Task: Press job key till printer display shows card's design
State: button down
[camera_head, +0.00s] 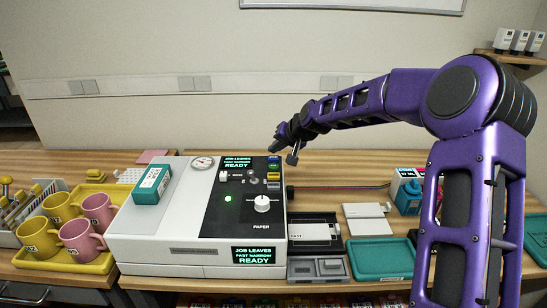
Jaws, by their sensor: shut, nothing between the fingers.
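The printer (160,241) is a white machine with a black control panel (241,205). Its upper display (237,163) and front display (254,256) both read "JOB LEAVES FAST NARROW READY". The panel carries a white knob marked PAPER (262,203), a green light (228,198) and several small keys (273,176) along its right edge; I cannot read which is the job key. My gripper (292,159) is shut and empty, above and just right of the panel's back right corner, apparently touching nothing. I cannot pick out the card or its design for certain.
A teal box (150,187) and a gauge (203,163) sit on the printer. A yellow tray (62,262) with several mugs stands left. A pale flat piece (367,220), a teal tray (350,262) and a small coloured box (407,190) lie right. Bare wood shows behind.

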aim_at(275, 159)
jog(key=shift+r+p, duration=1.5)
jog(key=shift+r, duration=1.1)
